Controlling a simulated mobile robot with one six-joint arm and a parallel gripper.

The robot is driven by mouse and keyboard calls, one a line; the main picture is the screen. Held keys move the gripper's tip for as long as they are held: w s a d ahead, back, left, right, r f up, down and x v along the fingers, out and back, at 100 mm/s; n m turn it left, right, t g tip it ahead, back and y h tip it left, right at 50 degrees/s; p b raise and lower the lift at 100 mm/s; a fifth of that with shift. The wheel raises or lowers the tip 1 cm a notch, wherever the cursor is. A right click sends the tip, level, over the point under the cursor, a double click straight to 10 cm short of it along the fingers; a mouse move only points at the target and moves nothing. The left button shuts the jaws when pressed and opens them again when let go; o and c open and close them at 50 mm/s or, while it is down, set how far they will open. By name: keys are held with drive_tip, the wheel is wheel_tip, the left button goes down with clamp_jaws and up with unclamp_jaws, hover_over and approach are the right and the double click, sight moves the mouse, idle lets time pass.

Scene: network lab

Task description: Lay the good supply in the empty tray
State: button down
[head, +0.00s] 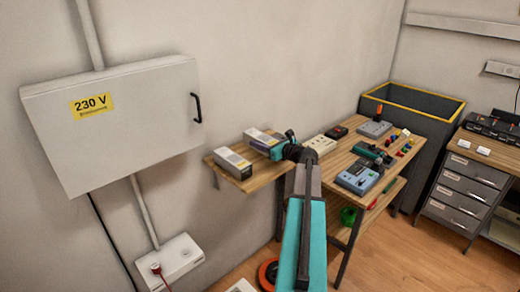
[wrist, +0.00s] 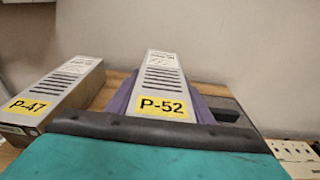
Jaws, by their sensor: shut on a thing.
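A grey power supply labelled P-52 (wrist: 163,85) sits between the purple fingers of my gripper (wrist: 161,108). In the head view the same supply P-52 (head: 262,136) is at the back of the wooden wall shelf (head: 247,182), with my gripper (head: 268,146) shut on it from the right. I cannot tell whether it still touches the shelf. A second grey supply, P-47 (head: 232,162), stands at the shelf's front left; it also shows in the wrist view (wrist: 55,92). No marking tells me which supply is good. I cannot make out an empty tray.
A wooden workbench (head: 338,160) right of the shelf carries a blue-grey meter (head: 358,178), a grey device (head: 375,128) and small coloured parts. A dark bin with a yellow rim (head: 425,97) stands behind. A drawer cabinet (head: 468,185) is far right. A 230 V cabinet (head: 120,130) hangs left.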

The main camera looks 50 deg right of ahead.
drive_tip(key=shift+w+d+r, duration=0.1)
drive_tip(key=shift+r, duration=0.05)
drive_tip(key=shift+w+d, duration=0.2)
drive_tip(key=shift+w, duration=0.1)
drive_tip(key=shift+f+p, duration=0.7)
drive_tip(key=shift+f, duration=1.15)
drive_tip(key=shift+f, duration=0.1)
drive_tip(key=c, duration=0.9)
unclamp_jaws()
drive_tip(key=shift+a+f, duration=0.1)
drive_tip(key=shift+s, duration=0.15)
drive_tip(key=s+b, duration=0.1)
drive_tip(key=s, duration=0.3)
drive_tip(key=s+r+b, duration=0.1)
drive_tip(key=s, duration=0.2)
drive_tip(key=s+r+b, duration=0.1)
drive_tip(key=s, duration=0.3)
drive_tip(key=shift+s+a, duration=0.35)
drive_tip(key=shift+a, duration=0.05)
drive_tip(key=shift+o, duration=0.5)
